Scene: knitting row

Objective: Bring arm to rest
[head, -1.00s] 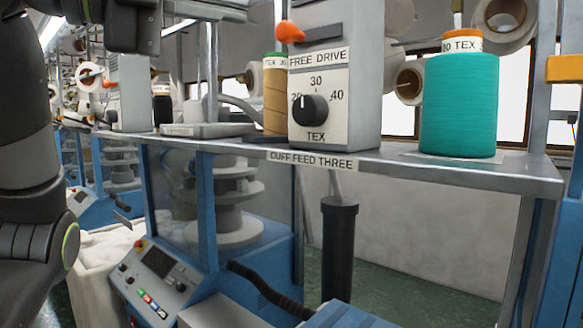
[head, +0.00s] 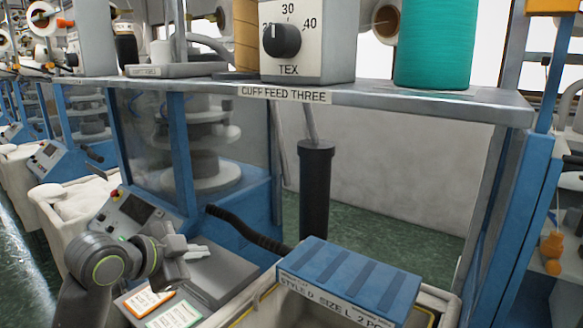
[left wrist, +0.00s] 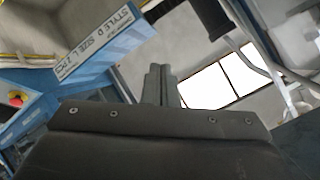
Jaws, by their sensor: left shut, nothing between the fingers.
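My left arm rises from the lower left of the head view. Its gripper (head: 198,250) is shut and empty, pointing right, and appears over the grey top beside the machine's control panel (head: 132,212). In the left wrist view the two fingers (left wrist: 160,85) stand together with nothing between them. My right gripper is in neither view.
A steel shelf (head: 180,83) carries the dial box (head: 310,40) and a teal yarn cone (head: 437,42). Below are a blue box (head: 350,280) labelled STYLE D SIZE L, a black post (head: 315,190), and orange and green cards (head: 149,300).

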